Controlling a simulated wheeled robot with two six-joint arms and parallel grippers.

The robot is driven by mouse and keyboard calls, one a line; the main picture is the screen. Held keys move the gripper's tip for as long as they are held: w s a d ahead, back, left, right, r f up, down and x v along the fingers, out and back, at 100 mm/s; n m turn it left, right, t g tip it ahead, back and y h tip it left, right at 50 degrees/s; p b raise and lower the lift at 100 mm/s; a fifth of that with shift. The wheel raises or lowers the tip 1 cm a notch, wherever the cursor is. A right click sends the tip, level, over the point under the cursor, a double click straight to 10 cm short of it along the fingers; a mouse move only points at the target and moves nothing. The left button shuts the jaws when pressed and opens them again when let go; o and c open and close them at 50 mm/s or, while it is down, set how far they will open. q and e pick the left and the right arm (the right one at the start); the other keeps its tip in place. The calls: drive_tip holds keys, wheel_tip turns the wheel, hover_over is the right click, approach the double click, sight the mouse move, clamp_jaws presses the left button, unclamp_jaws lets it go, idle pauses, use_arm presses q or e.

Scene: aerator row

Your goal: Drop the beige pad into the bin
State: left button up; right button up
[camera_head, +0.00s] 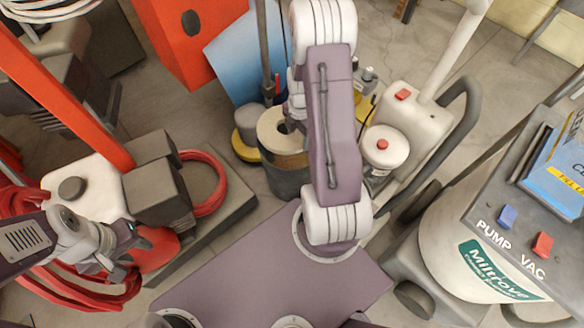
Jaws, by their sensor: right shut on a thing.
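The beige pad (270,127) is a thick round disc with a dark hole in its middle, near the centre of the view. It shows directly over the dark grey round bin (287,184) and covers most of its mouth. I cannot tell whether it touches the rim. My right gripper (293,116) is at the pad's far right part, shut on it; my own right arm hides most of the fingers. My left gripper (126,250) is at the lower left, away from the pad and bin, with its dark fingers apart and nothing visible between them.
A white-and-red machine (90,195) with red hoses stands at left. A yellow-and-grey round floor tool (246,140) is beside the bin. A beige upright machine (411,125) stands right of it. A large Miltrove machine (470,245) fills the right. An orange-red cabinet (185,40) stands behind.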

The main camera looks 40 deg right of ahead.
drive_tip(key=shift+r, duration=0.1)
drive_tip(key=o, duration=1.5)
drive_tip(key=shift+c, duration=0.2)
wheel_tip(320, 180, up, 9)
drive_tip(key=p, duration=0.5)
drive_tip(key=s+a+r+m+t, duration=0.1)
drive_tip(key=s+a+r+m, duration=0.2)
drive_tip(key=a+m, duration=0.6)
drive_tip(key=s+a+r+m, duration=0.4)
drive_tip(key=a+m, duration=0.4)
drive_tip(key=m, duration=0.1)
wheel_tip(320, 180, up, 32)
drive_tip(key=p, duration=3.3)
drive_tip(key=shift+a+r, duration=0.15)
drive_tip(key=shift+a, duration=0.2)
